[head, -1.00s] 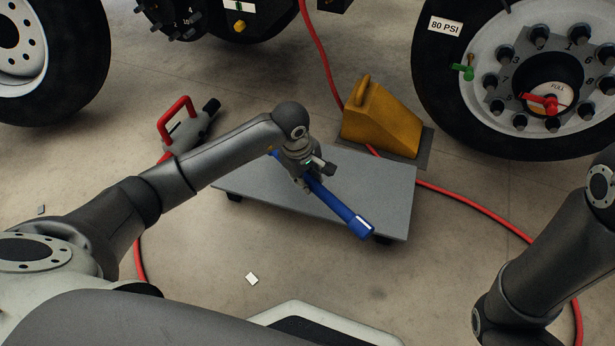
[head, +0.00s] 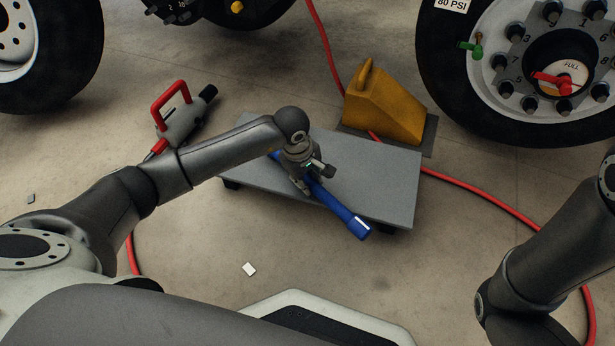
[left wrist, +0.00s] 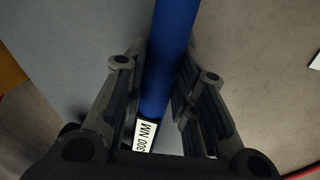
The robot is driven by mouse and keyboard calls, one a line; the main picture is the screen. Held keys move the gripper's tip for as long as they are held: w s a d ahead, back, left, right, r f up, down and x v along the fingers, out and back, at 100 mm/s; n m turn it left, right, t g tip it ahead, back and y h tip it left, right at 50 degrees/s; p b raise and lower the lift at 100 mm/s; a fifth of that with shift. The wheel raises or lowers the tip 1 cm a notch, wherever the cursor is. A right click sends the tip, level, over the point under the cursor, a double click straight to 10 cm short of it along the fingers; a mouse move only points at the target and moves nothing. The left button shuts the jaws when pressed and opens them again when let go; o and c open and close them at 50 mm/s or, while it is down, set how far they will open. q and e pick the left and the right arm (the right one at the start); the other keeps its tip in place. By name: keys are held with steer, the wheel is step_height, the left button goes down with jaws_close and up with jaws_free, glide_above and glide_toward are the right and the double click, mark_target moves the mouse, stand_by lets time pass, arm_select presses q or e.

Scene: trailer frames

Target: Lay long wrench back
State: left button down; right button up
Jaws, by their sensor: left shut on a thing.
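The long wrench (head: 341,211) has a blue handle and lies slantwise over the grey low platform (head: 386,170). Its near end reaches past the platform's front edge. My left gripper (head: 306,184) is shut around its handle. In the left wrist view the blue handle (left wrist: 170,50) runs between both fingers, with a white printed label (left wrist: 145,136) close to the palm. The far end of the wrench is mostly hidden behind my left arm. I cannot tell whether the wrench touches the platform. My right gripper is out of view; only its arm shows at the right.
A yellow wheel chock (head: 384,106) stands behind the platform. A grey tool with a red handle (head: 172,100) lies at the left. A red hose (head: 484,191) crosses the floor at the right. A large wheel (head: 440,75) stands at the back right. A white chip (head: 249,269) lies in front.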

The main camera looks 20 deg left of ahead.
arm_select(q)
steer(key=shift+w+f+b, duration=0.1)
steer(key=shift+f+b, duration=0.2)
steer(key=shift+f, duration=0.1)
stand_by(0.5)
steer(key=c, duration=1.1)
jaws_free()
steer(key=shift+f, duration=0.1)
step_height(320, 180, up, 12)
steer(key=s+a, duration=0.1)
steer(key=s, duration=0.1)
